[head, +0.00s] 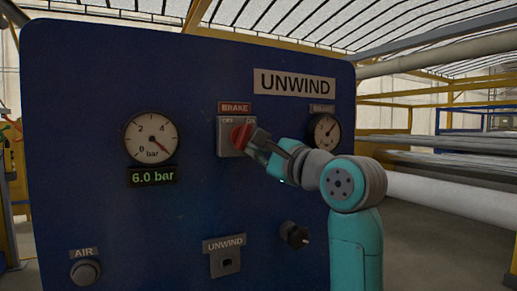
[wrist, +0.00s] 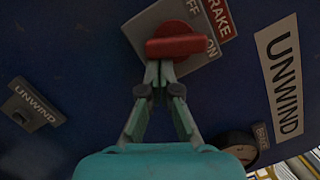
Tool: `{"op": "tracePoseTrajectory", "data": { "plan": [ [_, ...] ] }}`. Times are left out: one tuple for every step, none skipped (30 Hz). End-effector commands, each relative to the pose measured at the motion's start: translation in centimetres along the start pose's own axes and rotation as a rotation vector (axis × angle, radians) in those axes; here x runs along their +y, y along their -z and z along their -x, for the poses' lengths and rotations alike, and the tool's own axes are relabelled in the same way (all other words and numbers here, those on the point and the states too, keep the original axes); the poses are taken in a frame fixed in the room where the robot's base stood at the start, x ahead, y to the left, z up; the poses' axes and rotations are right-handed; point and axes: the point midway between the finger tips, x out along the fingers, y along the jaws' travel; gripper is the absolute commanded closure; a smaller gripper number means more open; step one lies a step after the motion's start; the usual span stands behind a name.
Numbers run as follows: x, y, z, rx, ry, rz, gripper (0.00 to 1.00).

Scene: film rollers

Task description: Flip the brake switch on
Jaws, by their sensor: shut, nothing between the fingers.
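The brake switch is a red rotary knob (head: 240,137) on a grey plate (head: 227,151) under the red BRAKE label (head: 235,107). In the wrist view, the knob (wrist: 176,46) has a bar handle lying level across the picture, its right end near the ON lettering (wrist: 214,52). Part of the OFF lettering is hidden, and I cannot tell which setting it is on. My gripper (head: 251,148) is at the knob's lower right. Its fingers (wrist: 160,72) are shut and empty, with tips right at the bar's lower edge; I cannot tell if they touch.
The blue panel (head: 80,110) also carries a pressure gauge (head: 151,137), a 6.0 bar display (head: 152,177), a smaller gauge (head: 324,131) behind my arm, a black knob (head: 294,235), an UNWIND switch (head: 226,262) and an AIR button (head: 85,272).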

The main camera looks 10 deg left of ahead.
Motion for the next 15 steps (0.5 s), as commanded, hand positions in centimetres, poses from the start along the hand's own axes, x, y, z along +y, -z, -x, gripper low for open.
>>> {"op": "tracePoseTrajectory", "data": {
  "plan": [
    [0.17,-0.11,-0.01,-0.001,0.010,-0.037,1.00],
    [0.25,-0.15,-0.01,-0.001,0.016,-0.061,1.00],
    [0.36,-0.18,-0.03,-0.001,0.022,-0.091,1.00],
    [0.42,-0.21,-0.04,-0.001,0.027,-0.111,1.00],
    [0.46,-0.24,-0.06,0.000,0.033,-0.131,1.00],
    [0.51,-0.30,-0.08,-0.001,0.040,-0.157,1.00],
    [0.56,-0.35,-0.09,-0.001,0.044,-0.175,1.00],
    [0.60,-0.40,-0.11,-0.001,0.048,-0.191,1.00],
    [0.62,-0.46,-0.11,-0.001,0.050,-0.203,1.00],
    [0.64,-0.48,-0.11,-0.001,0.050,-0.200,1.00],
    [0.67,-0.51,-0.12,-0.001,0.050,-0.199,1.00],
    [0.71,-0.53,-0.13,-0.001,0.050,-0.199,1.00],
    [0.73,-0.55,-0.13,-0.001,0.050,-0.198,1.00],
    [0.75,-0.58,-0.13,0.000,0.050,-0.198,1.00],
    [0.77,-0.59,-0.14,0.000,0.050,-0.197,1.00]
  ]
}}
